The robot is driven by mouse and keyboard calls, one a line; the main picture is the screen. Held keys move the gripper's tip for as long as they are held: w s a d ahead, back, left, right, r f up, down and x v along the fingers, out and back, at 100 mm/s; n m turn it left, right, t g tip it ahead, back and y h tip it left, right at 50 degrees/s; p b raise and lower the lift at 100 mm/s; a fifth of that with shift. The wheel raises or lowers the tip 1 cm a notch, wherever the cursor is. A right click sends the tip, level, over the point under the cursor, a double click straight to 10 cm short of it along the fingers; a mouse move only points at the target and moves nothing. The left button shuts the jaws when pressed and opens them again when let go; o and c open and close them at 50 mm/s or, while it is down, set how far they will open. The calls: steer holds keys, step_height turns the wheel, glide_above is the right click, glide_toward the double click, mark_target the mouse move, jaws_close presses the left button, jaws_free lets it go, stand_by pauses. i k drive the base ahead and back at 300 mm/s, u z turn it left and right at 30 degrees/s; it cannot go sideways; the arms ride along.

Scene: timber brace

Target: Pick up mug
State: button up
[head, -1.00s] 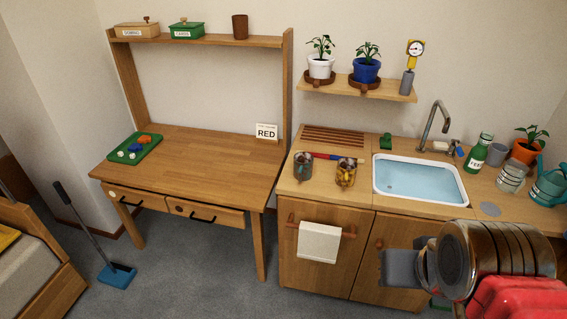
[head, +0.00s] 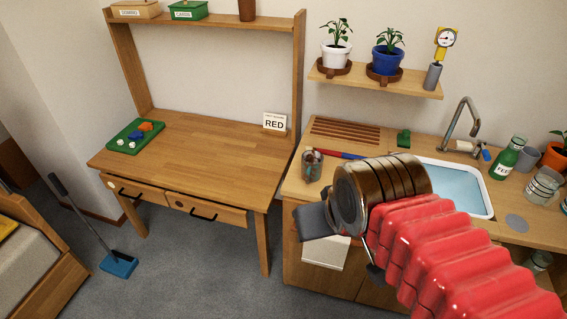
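A grey mug-like cup (head: 313,166) with brownish contents stands upright on the left part of the wooden counter, near its front edge. My gripper (head: 316,222) is in front of the counter, below and slightly right of this cup in the picture, and apart from it as far as I can tell. Only a dark grey finger part shows, so whether the gripper is open or shut is unclear. The amber cup seen earlier beside the grey one is hidden behind my arm.
The sink (head: 489,205) holds water; my arm covers its left part. A red and blue rod (head: 340,154) lies behind the cup. A green bottle (head: 508,158) and a glass jar (head: 541,187) stand at right. The desk (head: 200,150) has much free room.

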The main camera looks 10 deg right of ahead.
mark_target(312, 161)
steer(key=u, duration=0.6)
steer(key=i, duration=1)
steer(key=u, duration=0.5)
